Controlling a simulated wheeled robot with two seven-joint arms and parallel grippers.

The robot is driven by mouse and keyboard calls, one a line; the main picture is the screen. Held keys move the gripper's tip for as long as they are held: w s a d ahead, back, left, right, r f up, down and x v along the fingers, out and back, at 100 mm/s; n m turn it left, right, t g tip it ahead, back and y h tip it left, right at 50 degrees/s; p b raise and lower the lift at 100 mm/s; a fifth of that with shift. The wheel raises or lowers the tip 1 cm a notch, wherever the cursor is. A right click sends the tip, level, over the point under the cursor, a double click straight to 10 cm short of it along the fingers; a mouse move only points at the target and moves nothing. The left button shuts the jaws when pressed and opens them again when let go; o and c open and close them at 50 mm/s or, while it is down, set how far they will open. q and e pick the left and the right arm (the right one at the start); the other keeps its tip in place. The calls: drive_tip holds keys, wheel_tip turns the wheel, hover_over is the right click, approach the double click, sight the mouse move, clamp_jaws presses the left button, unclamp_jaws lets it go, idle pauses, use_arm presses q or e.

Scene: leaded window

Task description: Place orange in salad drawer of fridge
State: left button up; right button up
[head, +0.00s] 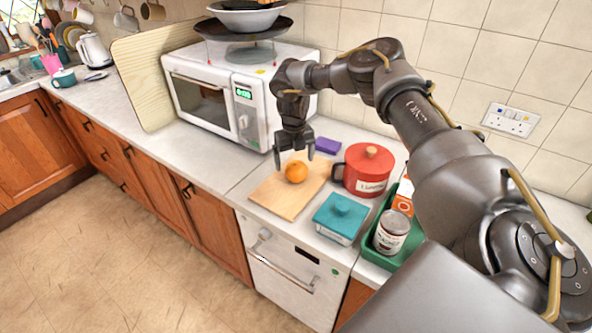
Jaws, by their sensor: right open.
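The orange (296,172) sits on a wooden cutting board (282,196) on the countertop. My right gripper (294,160) is open just above the orange, fingers pointing down; I cannot tell whether they touch it. My left gripper is not in view. No fridge interior or salad drawer shows. A white appliance front (290,262) with a bar handle is below the counter under the board; its door is shut.
A white microwave (225,95) stands behind the board. A purple box (327,145), a red pot (367,170), a teal container (341,217) and a green tray (376,253) with a can (391,231) crowd the right. Floor (120,265) is clear at left.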

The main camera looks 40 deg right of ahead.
sight(296, 171)
drive_tip(key=shift+s, duration=0.15)
drive_tip(key=f+p, duration=0.1)
drive_tip(key=f, duration=0.2)
drive_tip(key=f+p, duration=0.1)
drive_tip(key=shift+s+d+f+p, duration=0.15)
drive_tip(key=shift+s+f+p, duration=0.1)
drive_tip(key=shift+f+p, duration=0.1)
drive_tip(key=shift+f, duration=0.25)
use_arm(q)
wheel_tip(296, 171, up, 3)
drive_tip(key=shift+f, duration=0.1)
use_arm(e)
drive_tip(key=shift+c, duration=0.4)
drive_tip(key=c, duration=1.1)
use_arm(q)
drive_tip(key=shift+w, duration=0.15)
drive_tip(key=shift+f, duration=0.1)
use_arm(e)
drive_tip(key=shift+r, duration=0.1)
